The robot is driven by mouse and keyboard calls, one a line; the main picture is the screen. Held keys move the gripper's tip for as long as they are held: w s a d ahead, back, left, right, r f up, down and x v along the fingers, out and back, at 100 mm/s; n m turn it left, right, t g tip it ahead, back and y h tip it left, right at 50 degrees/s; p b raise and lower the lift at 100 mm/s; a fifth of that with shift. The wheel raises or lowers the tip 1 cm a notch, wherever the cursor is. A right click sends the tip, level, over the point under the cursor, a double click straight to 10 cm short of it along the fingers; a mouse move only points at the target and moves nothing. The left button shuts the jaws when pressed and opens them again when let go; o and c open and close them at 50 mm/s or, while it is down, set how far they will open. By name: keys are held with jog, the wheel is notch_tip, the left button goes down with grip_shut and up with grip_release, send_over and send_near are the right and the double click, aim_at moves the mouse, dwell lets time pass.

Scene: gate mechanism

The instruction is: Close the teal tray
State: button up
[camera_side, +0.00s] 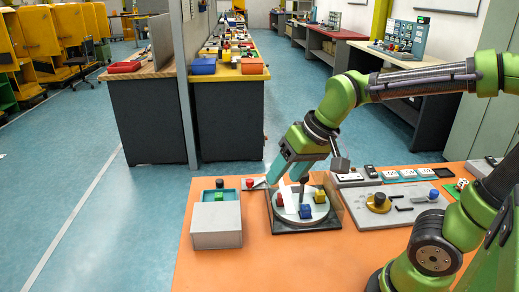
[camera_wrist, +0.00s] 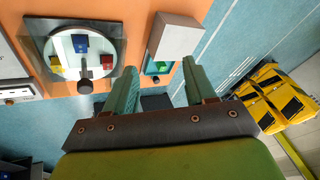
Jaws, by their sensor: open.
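The teal tray (camera_side: 207,195) sticks out of the far side of a grey box (camera_side: 216,226), with a green block (camera_side: 219,196) in it. The tray is open. In the wrist view the tray (camera_wrist: 151,69) extends from the box (camera_wrist: 178,36) toward my gripper, with a small dark knob (camera_wrist: 155,80) at its outer end. My gripper (camera_side: 271,182) is open and empty, to the right of the tray in the side view. In the wrist view its two teal fingers (camera_wrist: 158,68) frame the tray from either side; I cannot tell their height above it.
A round turntable (camera_side: 288,217) with a blue, a yellow and a red block stands right of the box. A red button (camera_side: 249,183) sits close to the tray. A grey panel (camera_side: 405,215) with a knob lies farther right. The orange table (camera_side: 260,270) is clear in front.

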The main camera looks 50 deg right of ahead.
aim_at(219, 181)
jog(key=w+d+f+m+g+h, duration=0.1)
jog(key=w+d+f+m+h, duration=0.15)
jog(key=w, duration=1.05)
jog(key=w+d+f+m+h, duration=0.1)
jog(key=w+d+f+h, duration=0.15)
jog(key=w, duration=1.05)
jog(key=x, duration=0.5)
jog(key=a+x, duration=0.1)
jog(key=x, duration=1)
jog(key=shift+s+a+f, duration=0.3)
jog(key=shift+f, duration=0.25)
grip_shut()
